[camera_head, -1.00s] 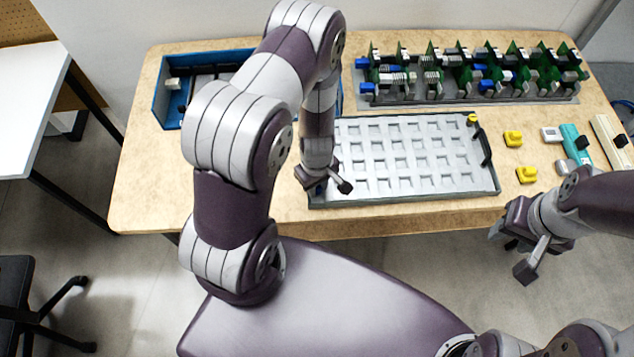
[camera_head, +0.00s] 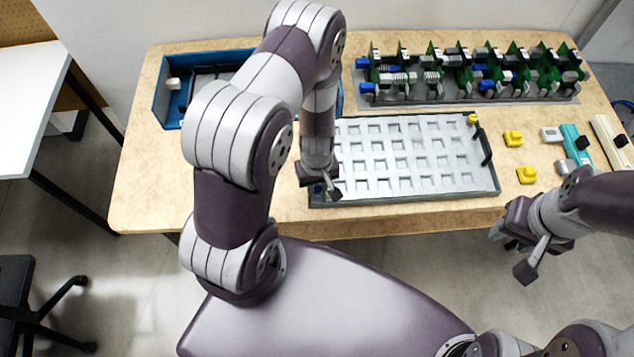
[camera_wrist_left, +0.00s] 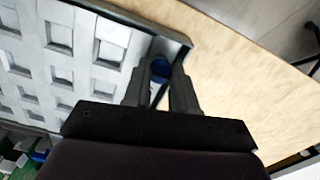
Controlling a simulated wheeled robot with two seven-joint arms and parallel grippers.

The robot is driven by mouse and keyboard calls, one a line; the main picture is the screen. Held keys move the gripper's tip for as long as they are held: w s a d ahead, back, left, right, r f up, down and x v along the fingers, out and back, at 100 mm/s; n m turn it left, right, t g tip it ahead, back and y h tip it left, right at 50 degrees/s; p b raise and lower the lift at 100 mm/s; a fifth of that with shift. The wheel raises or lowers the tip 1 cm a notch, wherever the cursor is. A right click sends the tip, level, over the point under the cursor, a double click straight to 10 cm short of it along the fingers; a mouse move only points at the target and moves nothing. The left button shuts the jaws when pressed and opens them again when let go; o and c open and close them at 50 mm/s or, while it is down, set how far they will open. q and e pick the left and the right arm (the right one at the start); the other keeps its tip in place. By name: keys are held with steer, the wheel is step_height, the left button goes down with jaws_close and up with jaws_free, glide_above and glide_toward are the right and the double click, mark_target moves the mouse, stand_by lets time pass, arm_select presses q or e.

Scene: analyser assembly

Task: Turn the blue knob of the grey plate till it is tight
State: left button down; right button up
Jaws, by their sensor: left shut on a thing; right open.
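The grey plate (camera_head: 410,160) with rows of square pockets lies in a dark frame on the table. The blue knob (camera_wrist_left: 159,68) sits at the plate's corner in the left wrist view, between the fingers of my left gripper (camera_wrist_left: 162,72). In the head view my left gripper (camera_head: 325,190) points down at the plate's front left corner and mostly hides the knob. It is shut on the blue knob. My right gripper (camera_head: 511,257) is open and empty, in front of the table's front edge at the right.
A yellow knob (camera_head: 473,119) and a black handle (camera_head: 485,147) are at the plate's right side. Yellow parts (camera_head: 513,138) lie right of it. A rack of green boards (camera_head: 465,75) stands behind, and a blue bin (camera_head: 172,90) stands back left.

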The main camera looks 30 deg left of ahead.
mark_target(317, 188)
arm_select(q)
steer(key=shift+w+r, duration=0.1)
steer(key=shift+w, duration=0.05)
steer(key=c, duration=1)
jaws_free()
steer(key=shift+o, duration=0.6)
step_height(317, 188, up, 13)
steer(key=p, duration=0.6)
steer(key=shift+s+f+p, duration=0.2)
steer(key=shift+p, duration=0.15)
